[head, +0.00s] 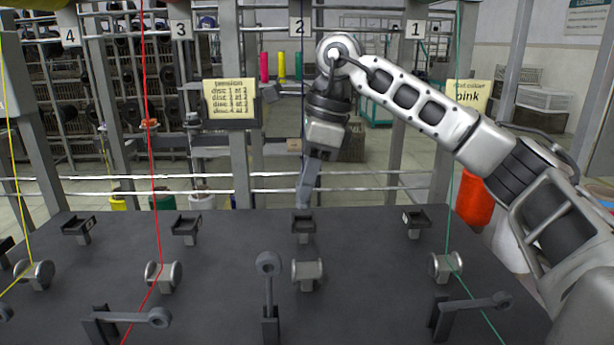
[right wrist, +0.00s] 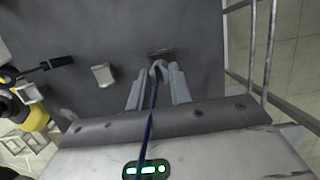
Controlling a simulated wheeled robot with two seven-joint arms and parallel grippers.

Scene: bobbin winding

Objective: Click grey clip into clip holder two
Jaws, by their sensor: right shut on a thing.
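My right gripper (head: 304,204) points down from above at the holder under the number 2 label. In the right wrist view, its two fingers (right wrist: 158,72) are closed on the small grey clip (right wrist: 157,67), with a dark blue thread (right wrist: 149,135) running from it. Clip holder two (head: 303,226) is a dark bracket on the black panel; it also shows in the right wrist view (right wrist: 160,53), just beyond the fingertips. The clip appears at or just in front of the holder; I cannot tell whether it is seated. In the head view the clip is not distinguishable. My left gripper is out of view.
Similar holders stand on the panel (head: 225,265) to the left (head: 186,227) and right (head: 416,219). Below holder two are a metal spool-like tensioner (head: 307,271) and an upright lever (head: 268,288). Red (head: 155,190) and green (head: 455,150) threads hang either side.

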